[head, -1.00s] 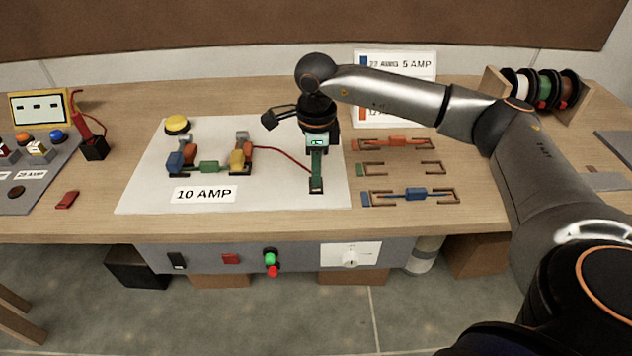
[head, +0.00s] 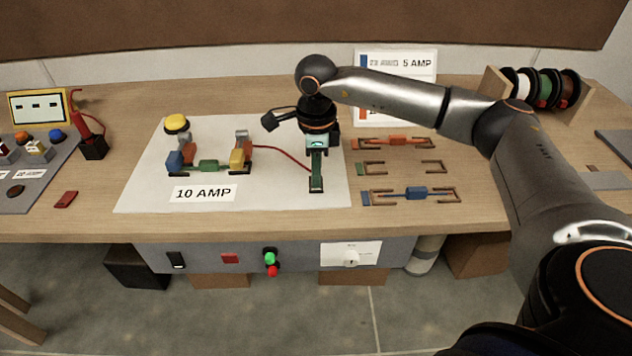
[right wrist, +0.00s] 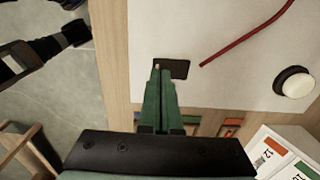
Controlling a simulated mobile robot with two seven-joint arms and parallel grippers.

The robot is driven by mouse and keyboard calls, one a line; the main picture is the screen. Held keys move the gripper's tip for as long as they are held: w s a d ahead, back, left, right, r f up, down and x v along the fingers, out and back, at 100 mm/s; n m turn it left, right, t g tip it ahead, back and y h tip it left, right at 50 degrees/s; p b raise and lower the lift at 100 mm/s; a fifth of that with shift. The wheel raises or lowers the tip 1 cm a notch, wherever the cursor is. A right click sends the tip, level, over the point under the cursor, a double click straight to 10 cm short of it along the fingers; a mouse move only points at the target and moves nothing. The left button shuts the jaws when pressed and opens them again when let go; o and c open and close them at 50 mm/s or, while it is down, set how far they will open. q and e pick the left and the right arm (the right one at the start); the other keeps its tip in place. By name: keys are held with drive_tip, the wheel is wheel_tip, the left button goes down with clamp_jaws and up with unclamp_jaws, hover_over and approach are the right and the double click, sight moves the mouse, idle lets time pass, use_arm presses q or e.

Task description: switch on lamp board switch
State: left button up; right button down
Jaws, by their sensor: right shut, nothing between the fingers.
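The white lamp board (head: 150,190) lies on the wooden bench, with a "10 AMP" label and a yellow lamp (head: 177,123). A small black switch plate (right wrist: 178,69) lies near the board's front edge in the right wrist view, at the end of a red wire (right wrist: 245,35). My right gripper (head: 316,189) points down at the switch, its green fingers shut and empty. In the wrist view its fingertips (right wrist: 160,72) overlap the left part of the plate; I cannot tell whether they touch. The gripper hides most of the switch in the head view. My left gripper is not in view.
Colored parts in a clip circuit (head: 208,166) stand on the board's left half. Several loose component pieces (head: 410,193) lie right of it. A grey panel (head: 215,259) with buttons is under the bench front. Wire spools (head: 545,88) stand at back right.

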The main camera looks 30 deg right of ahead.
drive_tip(key=shift+f+b, duration=0.4)
drive_tip(key=shift+f, duration=0.2)
drive_tip(key=shift+r, duration=0.1)
drive_tip(key=shift+r+p, duration=2.5)
drive_tip(key=shift+r, duration=1)
drive_tip(key=shift+f, duration=0.1)
